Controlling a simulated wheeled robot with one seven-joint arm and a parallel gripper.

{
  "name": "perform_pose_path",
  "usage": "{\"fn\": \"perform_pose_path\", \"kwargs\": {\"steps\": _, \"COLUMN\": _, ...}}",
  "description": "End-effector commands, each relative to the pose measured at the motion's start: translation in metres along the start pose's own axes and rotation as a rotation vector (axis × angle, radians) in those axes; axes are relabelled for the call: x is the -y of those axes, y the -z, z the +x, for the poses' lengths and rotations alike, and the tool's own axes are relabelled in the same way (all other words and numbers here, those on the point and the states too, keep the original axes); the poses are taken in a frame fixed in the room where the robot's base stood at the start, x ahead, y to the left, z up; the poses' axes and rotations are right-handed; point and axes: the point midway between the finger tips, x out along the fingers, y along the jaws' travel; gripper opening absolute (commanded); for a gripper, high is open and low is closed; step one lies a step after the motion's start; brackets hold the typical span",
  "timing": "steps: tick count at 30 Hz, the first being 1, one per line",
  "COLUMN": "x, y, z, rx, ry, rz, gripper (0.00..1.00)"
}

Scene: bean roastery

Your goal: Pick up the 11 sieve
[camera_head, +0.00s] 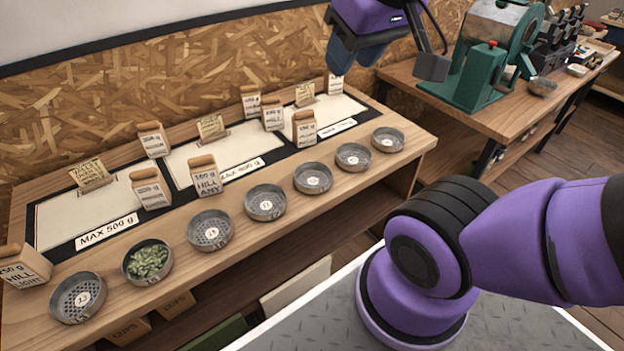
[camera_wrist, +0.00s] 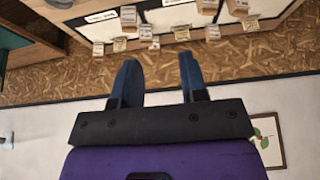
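Several round grey metal sieves stand in a row along the front edge of the wooden bench, each with a small white number label. The labels are too small to read surely; the one on the fifth sieve from the left (camera_head: 313,178) may be 11, as may that on the fourth (camera_head: 265,202). The leftmost sieve (camera_head: 77,297) looks empty. The second sieve (camera_head: 147,262) holds green beans. My gripper (camera_head: 355,55) is high above the back of the bench, apart from all the sieves. In the wrist view my gripper (camera_wrist: 160,82) has its two blue fingers apart with nothing between them.
Labelled wooden-topped blocks (camera_head: 206,175) stand among white scale panels (camera_head: 225,150) behind the sieves. A green machine (camera_head: 482,75) stands on the right-hand bench. A chipboard wall (camera_head: 150,90) rises behind. A grey plate (camera_head: 500,325) lies at the lower right, below my arm.

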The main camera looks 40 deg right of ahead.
Motion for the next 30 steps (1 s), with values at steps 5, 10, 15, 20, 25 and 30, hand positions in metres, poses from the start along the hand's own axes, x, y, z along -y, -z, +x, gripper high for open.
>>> {"fn": "perform_pose_path", "kwargs": {"steps": 5, "x": -0.003, "y": 0.009, "z": 0.008, "rx": 0.021, "ry": -0.021, "rz": -0.006, "gripper": 0.39}}
{"fn": "perform_pose_path", "kwargs": {"steps": 10, "x": -0.012, "y": 0.033, "z": 0.034, "rx": 0.086, "ry": -0.076, "rz": -0.029, "gripper": 0.39}}
{"fn": "perform_pose_path", "kwargs": {"steps": 15, "x": -0.028, "y": 0.058, "z": 0.070, "rx": 0.162, "ry": -0.118, "rz": -0.061, "gripper": 0.39}}
{"fn": "perform_pose_path", "kwargs": {"steps": 20, "x": -0.045, "y": 0.076, "z": 0.108, "rx": 0.233, "ry": -0.135, "rz": -0.092, "gripper": 0.39}}
{"fn": "perform_pose_path", "kwargs": {"steps": 25, "x": -0.065, "y": 0.089, "z": 0.153, "rx": 0.304, "ry": -0.129, "rz": -0.123, "gripper": 0.39}}
{"fn": "perform_pose_path", "kwargs": {"steps": 30, "x": -0.087, "y": 0.095, "z": 0.201, "rx": 0.369, "ry": -0.100, "rz": -0.149, "gripper": 0.39}}
